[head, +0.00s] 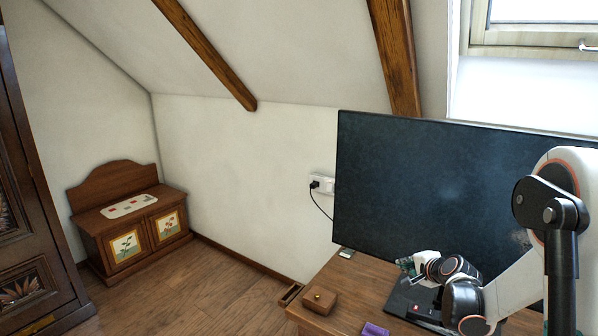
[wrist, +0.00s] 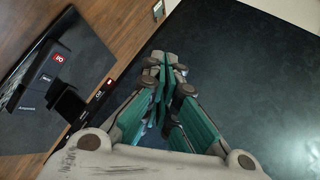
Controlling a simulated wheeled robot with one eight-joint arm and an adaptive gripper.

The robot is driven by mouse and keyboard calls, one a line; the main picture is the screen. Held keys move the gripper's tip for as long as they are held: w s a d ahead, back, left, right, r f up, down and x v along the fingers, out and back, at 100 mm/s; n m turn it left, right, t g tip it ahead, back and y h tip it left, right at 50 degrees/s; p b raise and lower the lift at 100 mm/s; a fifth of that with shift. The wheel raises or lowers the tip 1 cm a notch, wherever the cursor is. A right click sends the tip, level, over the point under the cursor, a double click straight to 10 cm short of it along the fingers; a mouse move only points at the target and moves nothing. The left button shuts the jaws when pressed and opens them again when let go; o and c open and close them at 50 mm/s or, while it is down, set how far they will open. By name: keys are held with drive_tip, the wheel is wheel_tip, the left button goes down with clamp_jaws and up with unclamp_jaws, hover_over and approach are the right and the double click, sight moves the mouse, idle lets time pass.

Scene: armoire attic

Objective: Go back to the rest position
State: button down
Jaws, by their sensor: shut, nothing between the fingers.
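My gripper (head: 408,263) is at the right in the head view, above the wooden desk (head: 372,270) and in front of a large dark screen (head: 420,180). In the wrist view my gripper (wrist: 168,62) shows with its teal-padded fingers together. It is shut and holds nothing. My arm reaches in from the right edge of the head view and hides part of the screen and desk.
A small wooden box (head: 319,300) and a purple item (head: 375,329) lie on the desk. A low wooden cabinet (head: 130,235) stands in the far left corner, and a dark armoire (head: 30,200) at the left edge. The wooden floor (head: 200,290) between them is clear.

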drive_tip(key=s+a+r+n+g, duration=0.1)
drive_tip(key=s+a+r+n, duration=0.3)
drive_tip(key=s+a+r, duration=0.4)
drive_tip(key=s+a+r+n+g, duration=0.1)
drive_tip(key=s+a+r+n, duration=0.3)
drive_tip(key=s+r, duration=0.4)
drive_tip(key=s+a+f+n+g+h, duration=0.1)
drive_tip(key=s+n, duration=0.6)
drive_tip(key=s, duration=1.7)
wheel_tip(320, 180, down, 2)
drive_tip(key=shift+a+f+g+h+b, duration=0.2)
drive_tip(key=shift+g+h+b, duration=0.15)
drive_tip(key=shift+g, duration=0.45)
drive_tip(key=shift+s+r, duration=0.1)
drive_tip(key=shift+r, duration=0.05)
